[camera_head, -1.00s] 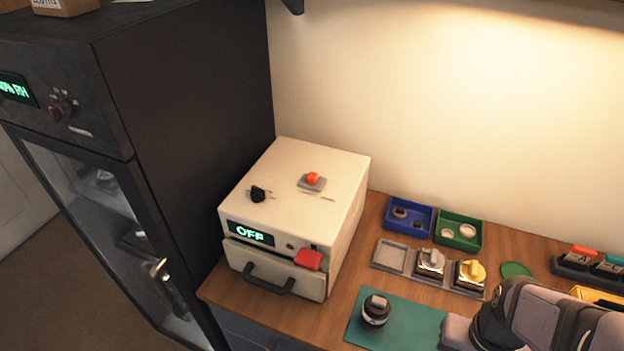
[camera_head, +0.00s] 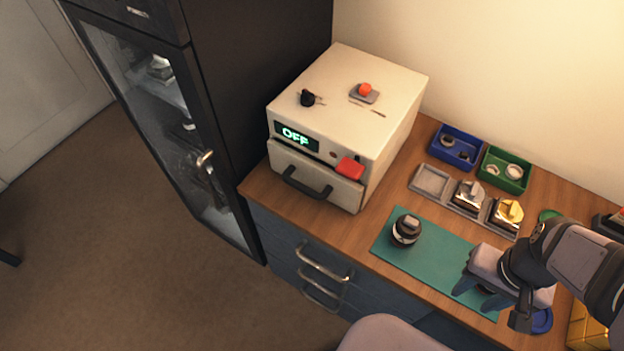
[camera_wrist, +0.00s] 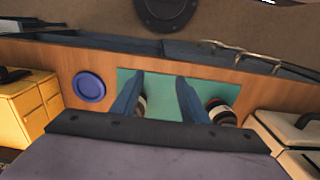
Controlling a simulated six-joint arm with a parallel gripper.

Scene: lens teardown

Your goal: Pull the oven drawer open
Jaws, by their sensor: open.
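The oven is a white box (camera_head: 350,85) with a green OFF display (camera_head: 296,136). It stands on the wooden bench against the dark cabinet. Its drawer front (camera_head: 325,187) sits flush below the display and looks closed. A dark bar handle (camera_head: 306,186) spans the drawer's left and middle part. A red block (camera_head: 349,167) sits at the drawer's upper right. My gripper (camera_head: 492,302) is open, over the right end of the green mat, well right of the oven and apart from the handle. In the wrist view its two fingers (camera_wrist: 160,88) point over the mat.
A lens (camera_head: 405,229) stands on the green mat (camera_head: 440,262) between my gripper and the oven. Blue and green bins (camera_head: 505,169) and a grey tray (camera_head: 431,182) lie behind. Bench drawer handles (camera_head: 325,262) stick out in front. Open floor lies at left.

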